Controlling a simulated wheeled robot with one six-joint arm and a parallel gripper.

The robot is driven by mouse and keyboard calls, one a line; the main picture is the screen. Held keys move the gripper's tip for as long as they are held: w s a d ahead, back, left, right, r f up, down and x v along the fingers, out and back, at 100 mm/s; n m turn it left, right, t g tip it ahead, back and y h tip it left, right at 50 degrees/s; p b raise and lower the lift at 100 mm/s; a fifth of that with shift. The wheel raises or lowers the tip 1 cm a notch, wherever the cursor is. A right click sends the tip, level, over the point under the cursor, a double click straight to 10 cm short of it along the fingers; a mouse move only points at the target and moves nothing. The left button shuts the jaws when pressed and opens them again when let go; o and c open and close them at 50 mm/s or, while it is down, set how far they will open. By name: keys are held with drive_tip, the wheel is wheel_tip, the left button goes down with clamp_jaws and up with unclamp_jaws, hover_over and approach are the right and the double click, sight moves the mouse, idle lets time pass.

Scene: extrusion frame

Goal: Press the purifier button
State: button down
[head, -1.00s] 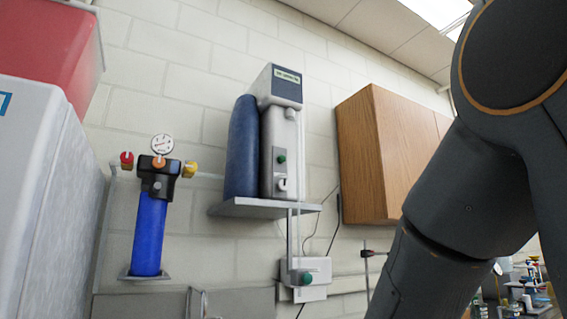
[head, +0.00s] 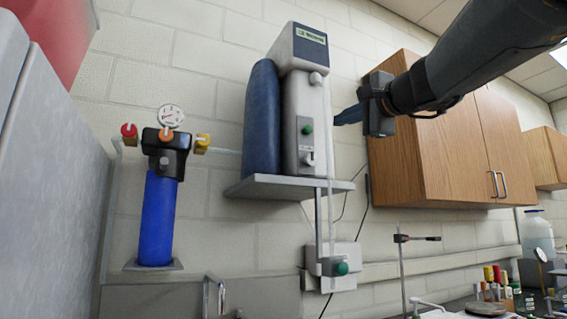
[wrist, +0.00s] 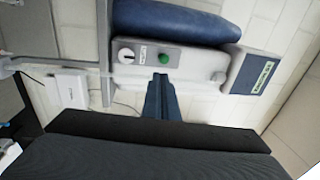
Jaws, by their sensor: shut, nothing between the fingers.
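The purifier (head: 305,100) is a white upright unit with a dark label at its top, standing on a wall shelf. Its green button (head: 307,130) is on a grey panel on the front, above a white knob (head: 307,158). The green button also shows in the wrist view (wrist: 163,58), with the knob to its left. My gripper (head: 338,119) is shut and empty, its blue fingers pointing left at the purifier from the right. In the wrist view the fingertips (wrist: 161,77) appear just below the green button. I cannot tell whether they touch the unit.
A blue cylinder (head: 262,120) stands left of the purifier on the grey shelf (head: 285,187). A second green knob (head: 341,268) is on a box below. A blue filter (head: 157,218) with a gauge hangs at left. Wooden cabinets (head: 440,150) are close behind my arm.

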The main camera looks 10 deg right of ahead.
sight(308, 133)
drive_tip(key=shift+w+a, duration=0.1)
drive_tip(key=p+x, duration=0.5)
drive_tip(key=x, duration=0.8)
drive_tip(key=shift+w, duration=0.35)
